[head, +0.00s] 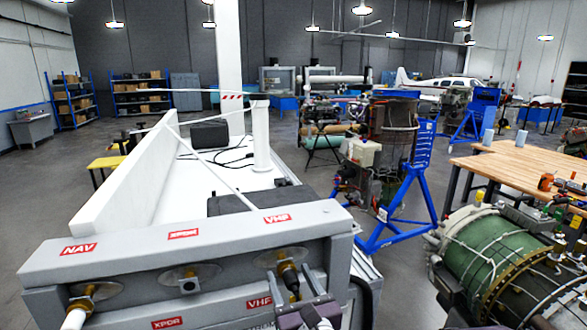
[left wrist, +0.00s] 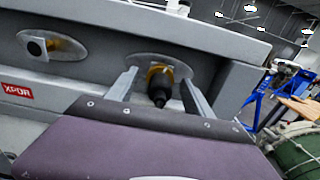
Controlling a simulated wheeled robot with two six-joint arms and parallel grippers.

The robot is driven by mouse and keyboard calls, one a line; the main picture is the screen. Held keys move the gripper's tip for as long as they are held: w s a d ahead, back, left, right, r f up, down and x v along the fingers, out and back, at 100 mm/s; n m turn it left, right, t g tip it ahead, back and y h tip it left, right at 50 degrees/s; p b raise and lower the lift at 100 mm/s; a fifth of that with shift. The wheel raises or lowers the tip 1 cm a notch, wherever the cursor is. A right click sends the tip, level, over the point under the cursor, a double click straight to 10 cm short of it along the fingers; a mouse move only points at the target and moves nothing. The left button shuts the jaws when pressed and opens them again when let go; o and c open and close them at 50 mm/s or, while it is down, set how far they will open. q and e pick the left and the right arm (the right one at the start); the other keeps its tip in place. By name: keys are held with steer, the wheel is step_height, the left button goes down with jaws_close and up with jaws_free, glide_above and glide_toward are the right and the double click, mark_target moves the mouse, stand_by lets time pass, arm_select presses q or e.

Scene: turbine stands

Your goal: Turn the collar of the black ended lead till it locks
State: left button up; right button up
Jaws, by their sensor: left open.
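The black ended lead (head: 288,274) is at the brass VHF jack on the right of the grey panel (head: 225,299). In the left wrist view its black end (left wrist: 160,90) points out from a brass fitting (left wrist: 158,70) on an oval plate. I cannot tell whether its collar is locked. My left gripper (head: 294,285) is open, with one finger on each side of the black end. In the left wrist view the fingers (left wrist: 160,82) show gaps to it on both sides. My right gripper is not in view.
A white ended lead (head: 75,317) is at the NAV jack on the left. The middle XPDR jack (head: 188,283) has no lead on it. The panel's top edge (head: 190,232) overhangs the jacks. A green turbine (head: 490,255) stands at the right, with a blue stand (head: 405,190) behind.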

arm_select(q)
steer(key=shift+x, duration=0.9)
steer(key=shift+c, duration=0.3)
jaws_close()
steer(key=m+p, duration=0.2)
steer(key=p, duration=0.2)
steer(key=r+m+p, duration=0.1)
steer(key=m+p, duration=0.2)
steer(key=shift+r+m+p, duration=0.25)
steer(key=shift+m+p, duration=0.05)
steer(key=shift+p, duration=0.05)
steer(key=shift+f+b, duration=0.8)
steer(key=shift+b, duration=0.4)
steer(key=shift+f, duration=0.1)
steer(key=shift+o, duration=1.5)
jaws_free()
steer(key=shift+s, duration=0.1)
